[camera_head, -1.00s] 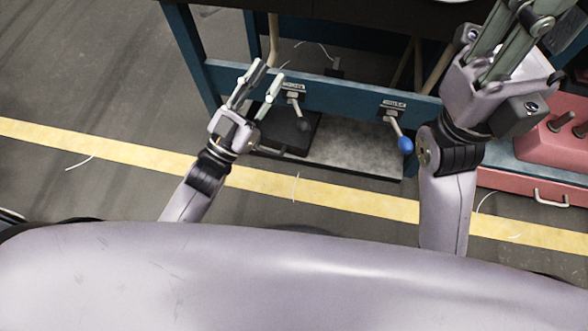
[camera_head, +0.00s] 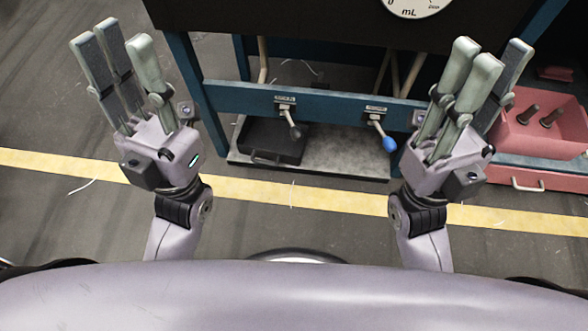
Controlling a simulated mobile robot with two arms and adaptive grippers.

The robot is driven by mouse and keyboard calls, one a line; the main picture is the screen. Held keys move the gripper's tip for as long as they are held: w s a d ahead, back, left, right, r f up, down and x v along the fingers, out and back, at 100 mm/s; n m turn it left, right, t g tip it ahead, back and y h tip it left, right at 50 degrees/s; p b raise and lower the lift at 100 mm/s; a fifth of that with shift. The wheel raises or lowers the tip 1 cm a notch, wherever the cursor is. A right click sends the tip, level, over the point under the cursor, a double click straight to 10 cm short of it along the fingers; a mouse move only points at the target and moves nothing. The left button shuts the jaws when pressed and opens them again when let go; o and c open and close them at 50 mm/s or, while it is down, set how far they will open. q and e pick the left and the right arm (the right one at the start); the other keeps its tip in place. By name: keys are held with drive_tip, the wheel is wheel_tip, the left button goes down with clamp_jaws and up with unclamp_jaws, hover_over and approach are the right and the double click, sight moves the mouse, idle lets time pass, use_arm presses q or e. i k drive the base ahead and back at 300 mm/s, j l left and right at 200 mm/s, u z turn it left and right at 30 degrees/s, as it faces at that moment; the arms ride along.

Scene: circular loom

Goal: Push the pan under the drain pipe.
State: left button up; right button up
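The pan (camera_head: 272,146) is a low black tray with a front handle, on the left part of a grey speckled plate (camera_head: 345,163) under the machine. A beige pipe (camera_head: 263,62) comes down above and behind the pan; its lower end is hidden behind the blue crossbar. More beige pipes (camera_head: 383,72) show further right, above the bare part of the plate. I cannot tell which is the drain pipe. My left gripper (camera_head: 117,48) is open and empty, left of the machine and apart from the pan. My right gripper (camera_head: 490,58) is open and empty, at the machine's right side.
The blue crossbar (camera_head: 235,97) carries a grey-knobbed lever (camera_head: 292,125) above the pan and a blue-knobbed lever (camera_head: 388,141) to the right. A red box (camera_head: 535,135) stands at right. Floor before the plate, with a yellow stripe (camera_head: 300,193), is clear.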

sight(270, 138)
drive_tip(key=j+z, duration=0.15)
drive_tip(key=j, duration=0.85)
drive_tip(key=k+j+z, duration=0.15)
drive_tip(key=j, duration=0.8)
